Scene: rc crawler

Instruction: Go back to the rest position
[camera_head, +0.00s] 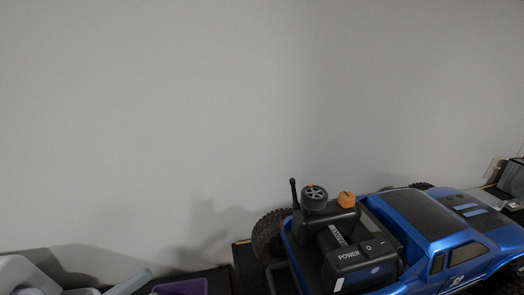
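A blue RC crawler truck (470,262) stands at the lower right, cut off by the picture's bottom and right edges. A black controller marked POWER (362,262), with a small wheel (314,197), an orange knob (346,199) and a short antenna, sits on the rear of the truck. Neither gripper's fingers can be made out. A pale rounded piece at the lower left corner may be part of my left arm.
A purple container (182,287) shows at the bottom edge, left of the truck. Dark and grey items (510,180) at the right edge are too cut off to identify. A plain grey wall (180,100) fills the upper picture.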

